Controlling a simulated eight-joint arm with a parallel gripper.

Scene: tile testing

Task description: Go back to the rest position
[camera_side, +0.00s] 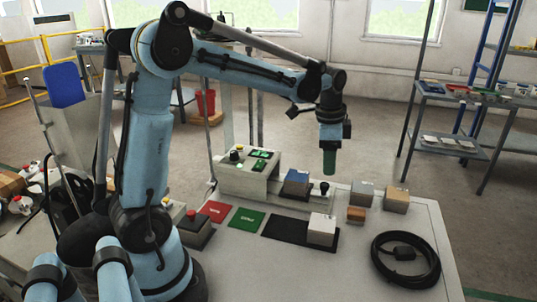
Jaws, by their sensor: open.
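My gripper (329,162) points straight down at the end of my light blue arm. It hangs above the back part of the white table, clear of the things on it. A green part shows at its lower end; the fingers are too small to make out singly. On the table below are a red mat (215,211), a green mat (246,220) and a black mat (277,229). A pale block (321,229) stands on the right end of the black mat.
A control box (247,172) with green lights stands at the table's back left. A blue-topped block (296,184), a grey block (362,193), a brown block (356,214) and a tan block (396,199) stand behind. A coiled black cable (379,268) lies front right. A shelf (440,145) stands beyond.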

